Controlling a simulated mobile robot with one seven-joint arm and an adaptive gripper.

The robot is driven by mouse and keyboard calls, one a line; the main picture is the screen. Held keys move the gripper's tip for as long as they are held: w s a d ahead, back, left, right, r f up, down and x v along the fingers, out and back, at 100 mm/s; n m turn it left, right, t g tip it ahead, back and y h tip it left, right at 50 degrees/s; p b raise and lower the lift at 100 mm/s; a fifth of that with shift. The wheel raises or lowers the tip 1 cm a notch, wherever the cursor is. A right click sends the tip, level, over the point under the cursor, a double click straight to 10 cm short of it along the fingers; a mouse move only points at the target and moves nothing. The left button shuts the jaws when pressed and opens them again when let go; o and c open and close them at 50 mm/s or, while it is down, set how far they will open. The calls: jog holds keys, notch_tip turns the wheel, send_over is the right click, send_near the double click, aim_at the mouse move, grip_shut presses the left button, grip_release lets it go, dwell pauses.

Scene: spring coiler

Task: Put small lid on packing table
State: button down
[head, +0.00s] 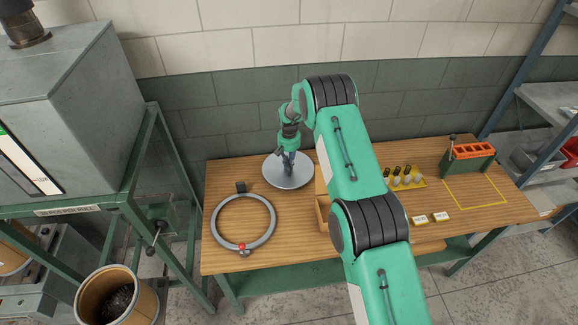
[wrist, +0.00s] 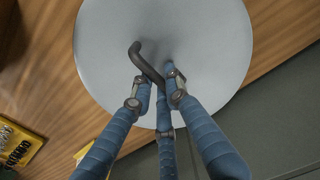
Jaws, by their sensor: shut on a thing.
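The small lid (head: 273,170) is a round, light grey disc at the back of the wooden packing table (head: 290,255), left of my arm. In the wrist view the lid (wrist: 205,35) fills the upper middle, with a dark bent handle (wrist: 146,62) on top. My gripper (head: 287,162) is over the lid, and in the wrist view its blue fingers (wrist: 158,88) are closed around the handle. The lid looks level and close to the tabletop. I cannot tell if it touches the table.
A grey ring with a red part (head: 219,205) lies at the table's left. A yellow tray of small parts (head: 418,182), labels (head: 420,219) and a green box with orange top (head: 473,151) are to the right. A yellow-outlined area (head: 475,192) is empty. A drum (head: 148,303) stands on the floor.

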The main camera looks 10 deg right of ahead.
jog(key=shift+f, duration=0.75)
jog(key=shift+f, duration=0.1)
jog(key=c, duration=1.7)
grip_release()
jog(key=shift+r+b, duration=0.8)
jog(key=shift+r, duration=5.3)
